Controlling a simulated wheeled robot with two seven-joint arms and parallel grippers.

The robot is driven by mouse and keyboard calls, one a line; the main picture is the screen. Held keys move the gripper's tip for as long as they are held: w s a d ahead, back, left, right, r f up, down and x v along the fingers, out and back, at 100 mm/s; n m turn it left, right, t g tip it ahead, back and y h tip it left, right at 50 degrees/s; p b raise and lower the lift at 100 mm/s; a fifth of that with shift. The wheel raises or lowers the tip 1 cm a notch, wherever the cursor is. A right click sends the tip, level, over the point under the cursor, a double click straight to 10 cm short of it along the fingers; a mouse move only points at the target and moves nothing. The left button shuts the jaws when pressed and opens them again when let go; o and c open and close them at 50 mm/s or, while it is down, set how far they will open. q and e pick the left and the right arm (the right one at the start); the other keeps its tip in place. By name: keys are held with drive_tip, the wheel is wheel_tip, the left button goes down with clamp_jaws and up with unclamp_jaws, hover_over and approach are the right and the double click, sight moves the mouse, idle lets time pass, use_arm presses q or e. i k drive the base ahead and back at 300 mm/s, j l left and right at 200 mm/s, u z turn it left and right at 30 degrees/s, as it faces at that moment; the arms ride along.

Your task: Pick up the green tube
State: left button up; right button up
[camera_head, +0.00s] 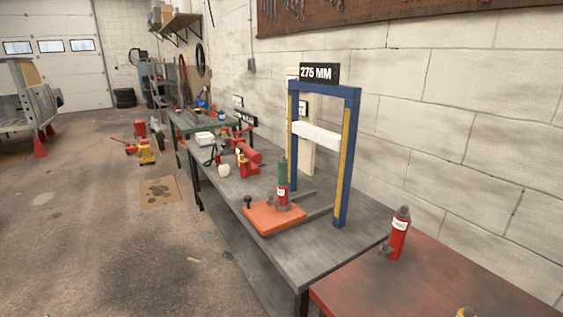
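The green tube (282,172) stands upright on top of a small red jack (282,196) with a white label. The jack rests on an orange plate (262,222) on the grey bench. Neither of my grippers is in view, and nothing is seen holding the tube.
The grey bench (345,262) has bare room at its near end. Another red jack (399,236) stands on a red-topped table (440,280) at the right. Red tools (246,156) and a small white object (223,170) lie behind the plate. A brick wall runs along the right.

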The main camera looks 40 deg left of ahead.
sight(283, 163)
drive_tip(key=i+j+z, duration=0.25)
drive_tip(key=j, duration=1.45)
drive_tip(key=i+j+z, duration=0.25)
drive_tip(key=j, duration=1.5)
drive_tip(key=i+j+z, duration=0.1)
drive_tip(key=j+z, duration=0.15)
drive_tip(key=j, duration=1.5)
